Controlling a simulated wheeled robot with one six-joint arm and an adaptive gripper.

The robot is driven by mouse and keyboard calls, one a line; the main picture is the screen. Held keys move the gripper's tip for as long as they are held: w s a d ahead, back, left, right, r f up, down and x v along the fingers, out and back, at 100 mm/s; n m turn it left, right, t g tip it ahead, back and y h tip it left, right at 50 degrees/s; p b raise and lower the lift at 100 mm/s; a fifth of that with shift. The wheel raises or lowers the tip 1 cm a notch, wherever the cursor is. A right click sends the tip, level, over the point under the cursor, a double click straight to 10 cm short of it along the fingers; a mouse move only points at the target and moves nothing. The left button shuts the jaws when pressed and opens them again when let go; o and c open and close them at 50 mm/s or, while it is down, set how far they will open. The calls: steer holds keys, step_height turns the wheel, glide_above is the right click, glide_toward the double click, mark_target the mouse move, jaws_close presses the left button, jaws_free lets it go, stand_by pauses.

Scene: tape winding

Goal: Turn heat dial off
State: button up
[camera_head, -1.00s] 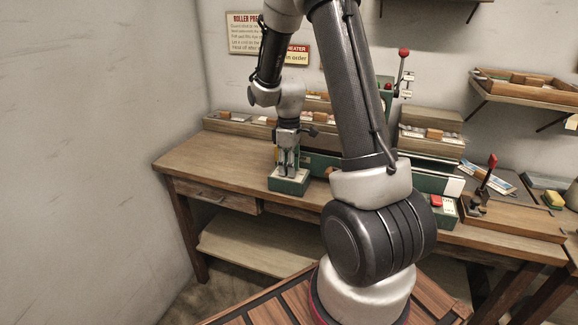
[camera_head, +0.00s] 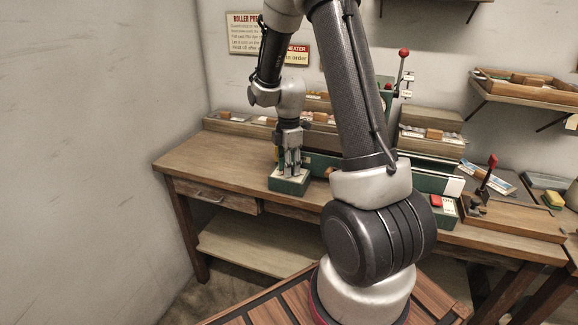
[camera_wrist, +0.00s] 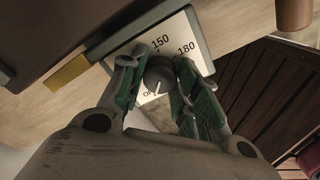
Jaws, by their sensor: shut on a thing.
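The heat dial is a dark round knob (camera_wrist: 159,76) on a white scale plate (camera_wrist: 197,52), seen in the wrist view. The plate shows 150, 180 and a partly hidden label beginning with "O". The knob's white pointer line points down and left, toward that label. My gripper (camera_wrist: 160,82) has its green-padded fingers on either side of the knob, shut on it. In the head view my gripper (camera_head: 290,168) points down onto the green dial box (camera_head: 289,186) at the bench's front edge. The knob itself is hidden there by the fingers.
The wooden bench (camera_head: 205,160) is clear to the left of the box. A green machine, partly hidden behind my arm, stands to the right. A red-knobbed lever (camera_head: 402,65) rises behind it. A red button (camera_head: 437,201) and another lever (camera_head: 488,175) are farther right.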

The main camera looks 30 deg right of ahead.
steer(key=shift+w, duration=0.1)
stand_by(0.4)
steer(key=o, duration=0.8)
steer(key=shift+c, duration=0.2)
step_height(320, 180, up, 12)
